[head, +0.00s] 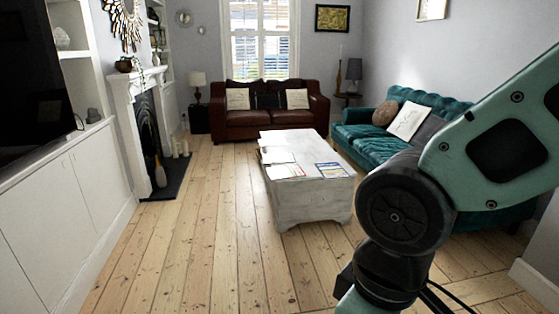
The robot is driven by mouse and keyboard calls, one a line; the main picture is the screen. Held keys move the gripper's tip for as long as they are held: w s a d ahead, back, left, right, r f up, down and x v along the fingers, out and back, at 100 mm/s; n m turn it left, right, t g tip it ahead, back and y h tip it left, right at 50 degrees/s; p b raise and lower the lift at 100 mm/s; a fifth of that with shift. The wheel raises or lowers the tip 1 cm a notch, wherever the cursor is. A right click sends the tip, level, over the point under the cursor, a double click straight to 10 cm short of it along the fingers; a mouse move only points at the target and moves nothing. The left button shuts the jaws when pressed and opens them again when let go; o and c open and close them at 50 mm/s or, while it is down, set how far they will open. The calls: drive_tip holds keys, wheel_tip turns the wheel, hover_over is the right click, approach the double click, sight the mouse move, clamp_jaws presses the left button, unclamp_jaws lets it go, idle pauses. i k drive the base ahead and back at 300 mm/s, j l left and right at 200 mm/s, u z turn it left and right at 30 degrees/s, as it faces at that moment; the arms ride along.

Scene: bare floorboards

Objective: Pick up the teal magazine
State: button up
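A white coffee table (313,200) stands in the middle of the room. On its top, near the right front corner, lies a flat magazine with blue or teal parts (330,170). Its exact colour is hard to tell at this distance. To its left lies a whitish magazine with red marks (285,171), and behind that a pale sheet or magazine (277,155). My arm fills the right of the view. Its end and my gripper are outside the picture.
Bare floorboards (190,245) lie open in front and left of the table. A teal sofa (365,140) stands to its right, a brown leather sofa (247,118) behind. White cabinets (60,215) and a fireplace (135,130) with a dark hearth line the left wall.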

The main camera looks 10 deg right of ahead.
sight(277, 158)
drive_tip(key=i+l, duration=0.2)
drive_tip(key=i, duration=0.3)
drive_tip(key=i+l, duration=0.2)
drive_tip(key=i, duration=0.3)
drive_tip(key=i+l, duration=0.2)
drive_tip(key=i, duration=0.3)
drive_tip(key=i+l, duration=0.2)
drive_tip(key=i, duration=0.3)
drive_tip(key=i+l, duration=0.15)
drive_tip(key=i, duration=0.35)
drive_tip(key=i+l, duration=0.2)
drive_tip(key=i, duration=0.35)
drive_tip(key=i+j, duration=0.7)
drive_tip(key=j, duration=0.25)
drive_tip(key=i+j, duration=0.7)
drive_tip(key=j, duration=0.25)
drive_tip(key=i+j, duration=0.35)
drive_tip(key=i+j+z, duration=0.05)
drive_tip(key=j, duration=0.05)
